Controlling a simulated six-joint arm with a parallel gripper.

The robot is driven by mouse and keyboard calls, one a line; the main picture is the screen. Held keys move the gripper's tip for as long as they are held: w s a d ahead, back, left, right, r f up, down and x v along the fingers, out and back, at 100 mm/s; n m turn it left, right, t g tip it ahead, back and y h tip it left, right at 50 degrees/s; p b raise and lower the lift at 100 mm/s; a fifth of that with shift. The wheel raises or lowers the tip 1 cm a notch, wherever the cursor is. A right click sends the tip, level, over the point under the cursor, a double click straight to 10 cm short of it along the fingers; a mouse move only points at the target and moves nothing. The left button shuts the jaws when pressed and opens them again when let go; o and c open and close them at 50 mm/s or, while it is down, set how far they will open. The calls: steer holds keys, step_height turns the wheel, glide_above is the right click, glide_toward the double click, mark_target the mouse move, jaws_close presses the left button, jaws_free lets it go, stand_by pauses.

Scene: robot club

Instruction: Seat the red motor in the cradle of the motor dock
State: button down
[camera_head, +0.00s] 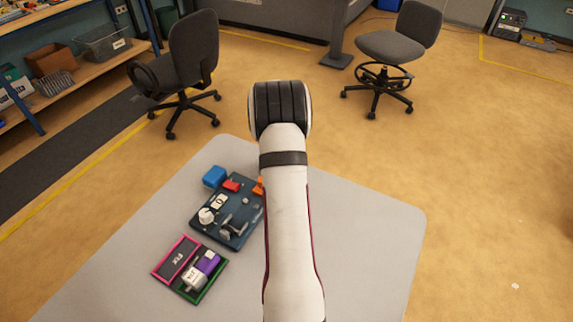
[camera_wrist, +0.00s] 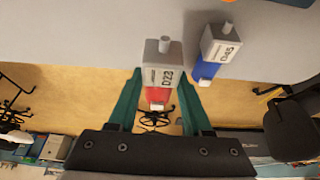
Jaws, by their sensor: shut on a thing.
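In the wrist view, my gripper (camera_wrist: 158,90) has its teal fingers on both sides of the red motor (camera_wrist: 158,95). In the head view, my arm hides the gripper and the held motor. A dark blue board (camera_head: 228,231) with small fittings, seemingly the motor dock, lies on the grey table left of my arm. I cannot clearly make out its cradle, and my arm covers its right edge.
A blue motor marked D45 (camera_wrist: 217,50) is right of the held motor in the wrist view. In the head view, a blue block (camera_head: 214,176) is behind the board. A pink-rimmed tray (camera_head: 165,275) and green-rimmed tray (camera_head: 193,300) lie in front. The table's right side (camera_head: 370,240) is clear.

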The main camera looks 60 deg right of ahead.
steer(key=s+r, duration=0.6)
steer(key=s, duration=0.3)
steer(key=shift+w+a+f, duration=0.8)
steer(key=shift+w+a, duration=1.4)
steer(key=shift+a, duration=1)
steer(key=shift+w+a+f, duration=0.75)
steer(key=shift+w+a, duration=1.5)
steer(key=shift+a, duration=0.9)
steer(key=shift+w+a+f, duration=0.8)
steer(key=shift+w+a, duration=1.4)
steer(key=shift+a, duration=1)
steer(key=shift+f, duration=0.55)
steer(key=shift+f, duration=0.35)
steer(key=shift+f, duration=0.55)
steer(key=shift+f, duration=0.1)
steer(key=shift+f, duration=0.3)
steer(key=shift+f, duration=0.15)
